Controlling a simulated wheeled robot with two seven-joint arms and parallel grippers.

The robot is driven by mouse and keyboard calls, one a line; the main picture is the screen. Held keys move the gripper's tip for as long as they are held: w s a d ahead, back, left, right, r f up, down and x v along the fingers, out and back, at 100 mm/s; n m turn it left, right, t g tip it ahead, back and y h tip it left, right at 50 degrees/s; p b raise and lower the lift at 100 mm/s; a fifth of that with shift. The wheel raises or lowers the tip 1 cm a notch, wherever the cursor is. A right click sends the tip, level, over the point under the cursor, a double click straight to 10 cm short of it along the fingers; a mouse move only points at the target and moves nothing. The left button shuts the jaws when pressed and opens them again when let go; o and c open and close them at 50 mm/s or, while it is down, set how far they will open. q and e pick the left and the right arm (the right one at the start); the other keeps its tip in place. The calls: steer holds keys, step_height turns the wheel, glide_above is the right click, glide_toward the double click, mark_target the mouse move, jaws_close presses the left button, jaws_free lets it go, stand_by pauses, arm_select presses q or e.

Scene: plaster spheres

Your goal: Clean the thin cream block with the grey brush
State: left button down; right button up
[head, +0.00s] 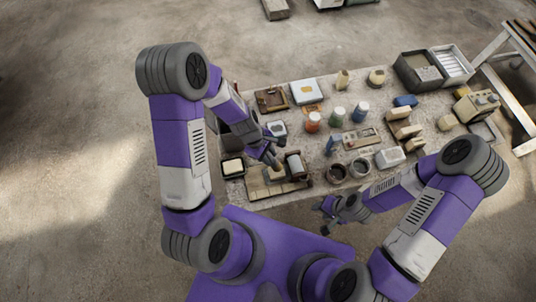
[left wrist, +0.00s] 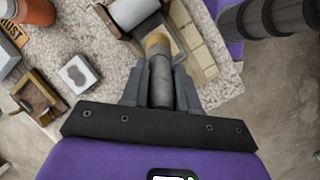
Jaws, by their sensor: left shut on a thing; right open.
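My left gripper (head: 270,158) is shut on the grey brush (left wrist: 161,82); its fingers (left wrist: 160,74) close on both sides of the grey handle. The brush's yellowish tip (left wrist: 157,41) points down at a wooden tray holding pale cream pieces (left wrist: 190,36), which shows in the head view as a cream and wood board (head: 262,189) at the table's near edge. I cannot tell which piece is the thin cream block, nor whether the tip touches anything. My right gripper (head: 326,211) is open and empty, off the table's near edge.
A white roller (head: 294,164) lies right beside the brush. A dark tray with a cream pad (head: 232,167) stands left. Grey bins (head: 418,70) are at the back right.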

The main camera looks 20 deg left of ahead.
arm_select(q)
steer(key=shift+r, duration=0.55)
step_height(320, 180, up, 4)
steer(key=p, duration=0.4)
steer(key=shift+r, duration=0.1)
stand_by(0.3)
